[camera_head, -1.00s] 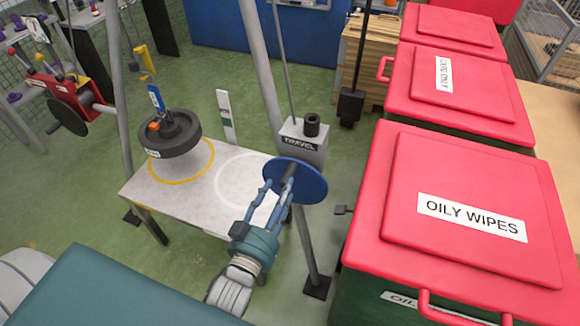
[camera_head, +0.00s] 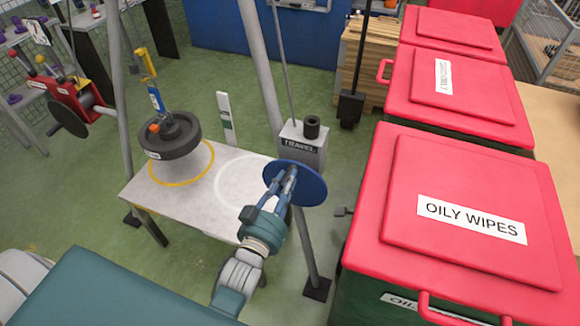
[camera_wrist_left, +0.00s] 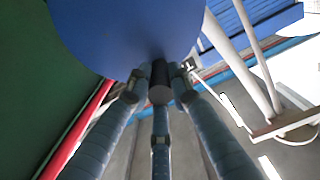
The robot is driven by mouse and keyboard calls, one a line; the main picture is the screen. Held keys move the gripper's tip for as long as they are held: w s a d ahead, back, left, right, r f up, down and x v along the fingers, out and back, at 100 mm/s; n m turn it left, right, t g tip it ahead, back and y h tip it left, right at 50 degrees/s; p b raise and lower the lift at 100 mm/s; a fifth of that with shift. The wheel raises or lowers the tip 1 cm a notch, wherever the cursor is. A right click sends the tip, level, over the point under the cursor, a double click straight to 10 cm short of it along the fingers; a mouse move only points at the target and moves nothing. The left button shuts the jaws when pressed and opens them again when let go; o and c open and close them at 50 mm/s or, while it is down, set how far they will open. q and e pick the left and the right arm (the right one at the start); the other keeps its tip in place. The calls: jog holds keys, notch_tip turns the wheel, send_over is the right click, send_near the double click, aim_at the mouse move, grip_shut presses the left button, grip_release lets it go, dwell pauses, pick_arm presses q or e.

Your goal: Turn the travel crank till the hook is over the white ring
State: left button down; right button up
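The travel crank is a blue disc (camera_head: 312,186) on the frame below the grey TRAVEL box (camera_head: 303,146). My left gripper (camera_head: 286,182) has its fingers closed around the crank's dark handle (camera_wrist_left: 159,84), which shows between the fingers in the left wrist view. The yellow hook (camera_head: 147,63) is above a blue link and a dark round weight (camera_head: 170,140). The weight appears over the yellow ring (camera_head: 212,163); I cannot tell whether it touches the table. My right gripper is not in view.
Red-lidded bins (camera_head: 470,210) stand close to the right of the crank. Grey frame poles (camera_head: 262,75) rise around the white table (camera_head: 165,195). A red device with a dark disc (camera_head: 68,117) stands at the left.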

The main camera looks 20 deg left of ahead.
pick_arm(q)
jog(key=shift+a, duration=0.15)
jog(key=shift+a+f, duration=0.2)
jog(key=shift+a, duration=0.7)
jog(key=shift+a+f, duration=0.15)
jog(key=shift+a, duration=0.4)
jog(key=shift+a+f, duration=0.1)
